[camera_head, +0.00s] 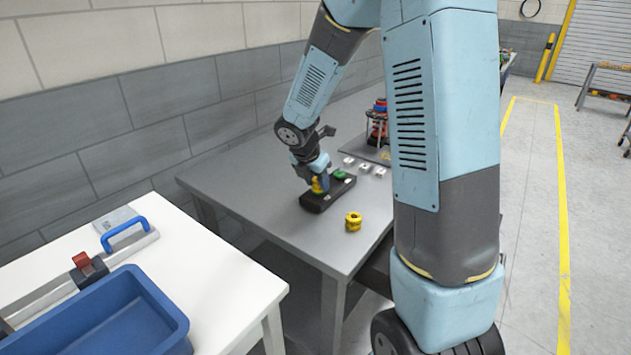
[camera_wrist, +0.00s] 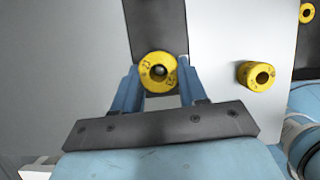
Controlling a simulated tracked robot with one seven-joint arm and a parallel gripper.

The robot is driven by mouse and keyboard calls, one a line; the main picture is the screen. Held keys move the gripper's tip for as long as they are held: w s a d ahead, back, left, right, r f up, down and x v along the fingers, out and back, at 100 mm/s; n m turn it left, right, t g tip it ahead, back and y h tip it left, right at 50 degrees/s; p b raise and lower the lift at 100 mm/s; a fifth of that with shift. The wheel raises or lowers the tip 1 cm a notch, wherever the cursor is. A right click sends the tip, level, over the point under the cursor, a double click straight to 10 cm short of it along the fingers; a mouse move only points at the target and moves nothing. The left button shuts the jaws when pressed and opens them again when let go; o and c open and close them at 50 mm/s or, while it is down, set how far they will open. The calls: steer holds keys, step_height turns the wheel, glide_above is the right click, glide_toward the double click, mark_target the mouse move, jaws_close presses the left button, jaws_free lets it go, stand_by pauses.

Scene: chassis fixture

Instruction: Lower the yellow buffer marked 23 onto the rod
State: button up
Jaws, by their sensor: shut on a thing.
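My gripper (camera_head: 319,177) is low over the black chassis fixture (camera_head: 315,203) on the grey table. In the wrist view, its two blue fingers (camera_wrist: 158,82) are shut on the yellow buffer (camera_wrist: 147,80), a ring with dark markings that look like 23 on its face. A dark round tip, seemingly the rod (camera_wrist: 160,70), shows within the buffer's hole. How far down the buffer sits on the rod cannot be told. In the head view the held buffer (camera_head: 317,187) is small and partly hidden by the gripper.
Another yellow buffer (camera_head: 353,222) lies loose on the grey table (camera_head: 290,228), right of the fixture. A green part (camera_head: 339,174) sits on the fixture's far end. Small white blocks (camera_head: 364,168) and a red-and-blue stack (camera_head: 379,107) are farther back. A blue bin (camera_head: 130,300) stands on the white table.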

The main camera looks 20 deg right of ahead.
steer(key=o, duration=1.1)
steer(key=shift+o, duration=0.2)
steer(key=shift+w+r, duration=0.1)
steer(key=shift+r, duration=3.4)
steer(key=s+r+m+t+y, duration=0.1)
steer(key=s+r+m, duration=0.3)
steer(key=s+m, duration=0.4)
steer(key=s+r+m+t+y, duration=0.1)
steer(key=s+r+m, duration=0.4)
steer(key=s+m, duration=0.4)
steer(key=s+r+m+y, duration=0.1)
steer(key=s+r+m, duration=0.4)
steer(key=s+m, duration=0.3)
steer(key=s, duration=0.2)
steer(key=shift+s+d+r+m+t, duration=0.2)
steer(key=shift+s+m+t, duration=0.1)
steer(key=shift+s+t, duration=0.1)
